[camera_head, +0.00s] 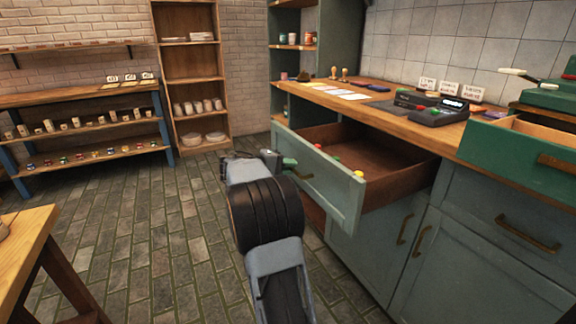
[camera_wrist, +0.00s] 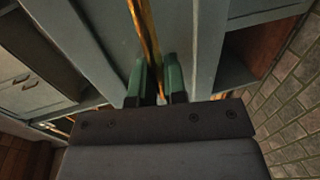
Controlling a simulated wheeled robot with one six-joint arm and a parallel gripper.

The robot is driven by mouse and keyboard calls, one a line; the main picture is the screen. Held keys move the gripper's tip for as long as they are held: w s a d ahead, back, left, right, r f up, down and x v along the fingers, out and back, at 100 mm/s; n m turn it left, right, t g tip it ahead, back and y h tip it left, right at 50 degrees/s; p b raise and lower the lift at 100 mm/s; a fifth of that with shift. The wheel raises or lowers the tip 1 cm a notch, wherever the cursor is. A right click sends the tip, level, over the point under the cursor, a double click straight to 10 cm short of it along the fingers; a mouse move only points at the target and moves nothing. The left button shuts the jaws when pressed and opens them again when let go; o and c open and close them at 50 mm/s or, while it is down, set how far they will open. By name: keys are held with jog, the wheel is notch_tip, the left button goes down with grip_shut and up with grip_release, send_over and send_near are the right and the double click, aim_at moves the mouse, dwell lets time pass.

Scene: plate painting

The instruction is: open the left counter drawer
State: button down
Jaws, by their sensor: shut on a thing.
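The left counter drawer (camera_head: 318,172) is pulled well out from the counter, and its wooden inside shows in the head view. A few small red, green and yellow items (camera_head: 358,174) show at its front edge. Its brass handle (camera_wrist: 146,35) runs up between my green fingers in the wrist view. My gripper (camera_wrist: 160,85) is shut on that handle, in front of the drawer face. In the head view my gripper (camera_head: 284,163) is at the drawer's front, and my arm hides part of the floor. The handle is mostly hidden there.
The wooden counter top (camera_head: 385,103) holds cards, a dark card terminal (camera_head: 438,110) and small signs. A green box with an open wooden drawer (camera_head: 527,150) stands at the right. A wooden table (camera_head: 28,232) is at the lower left. The tiled floor (camera_head: 150,225) between is clear.

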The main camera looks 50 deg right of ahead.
jog(key=shift+w+a, duration=0.1)
jog(key=shift+a, duration=0.2)
jog(key=c, duration=1.2)
grip_release()
jog(key=p+v, duration=0.4)
jog(key=v, duration=1)
jog(key=shift+r, duration=0.1)
